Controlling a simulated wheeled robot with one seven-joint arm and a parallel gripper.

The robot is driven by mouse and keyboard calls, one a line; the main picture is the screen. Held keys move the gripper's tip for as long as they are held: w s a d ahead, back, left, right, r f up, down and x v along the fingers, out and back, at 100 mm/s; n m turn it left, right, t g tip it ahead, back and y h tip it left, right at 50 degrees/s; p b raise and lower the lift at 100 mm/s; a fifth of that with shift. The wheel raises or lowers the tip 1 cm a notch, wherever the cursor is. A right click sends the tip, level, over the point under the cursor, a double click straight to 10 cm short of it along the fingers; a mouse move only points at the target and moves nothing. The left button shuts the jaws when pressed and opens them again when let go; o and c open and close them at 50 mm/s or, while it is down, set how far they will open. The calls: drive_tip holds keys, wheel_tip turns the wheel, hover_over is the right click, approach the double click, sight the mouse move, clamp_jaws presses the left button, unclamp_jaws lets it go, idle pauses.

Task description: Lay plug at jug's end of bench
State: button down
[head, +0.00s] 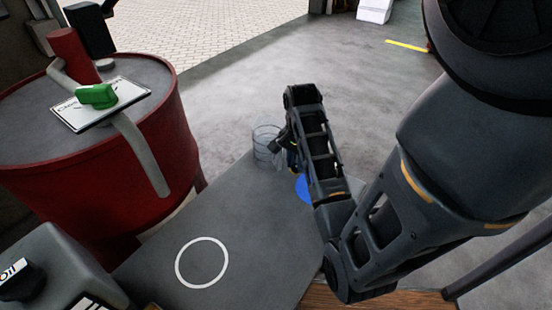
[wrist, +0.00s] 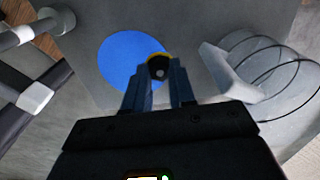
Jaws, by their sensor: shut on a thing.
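My gripper (wrist: 157,85) is shut on a small dark plug (wrist: 159,67) with a yellow-orange rim and a pale centre. In the wrist view the plug overlaps the right edge of a blue disc (wrist: 120,62) on the grey bench. How high it is above the bench I cannot tell. In the head view my gripper (head: 290,152) is beside the clear jug (head: 266,146) at the far end of the bench (head: 252,215), and the plug is mostly hidden. The jug also shows in the wrist view (wrist: 250,75), to the right of the plug. My arm partly covers the blue disc (head: 302,188) in the head view.
A white ring (head: 202,262) marks the near part of the bench, which is clear.

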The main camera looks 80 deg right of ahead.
sight(295, 173)
drive_tip(key=shift+w+f, duration=0.1)
drive_tip(key=shift+f, duration=3.2)
drive_tip(key=c, duration=0.9)
unclamp_jaws()
drive_tip(key=shift+o, duration=0.2)
drive_tip(key=shift+r, duration=3.9)
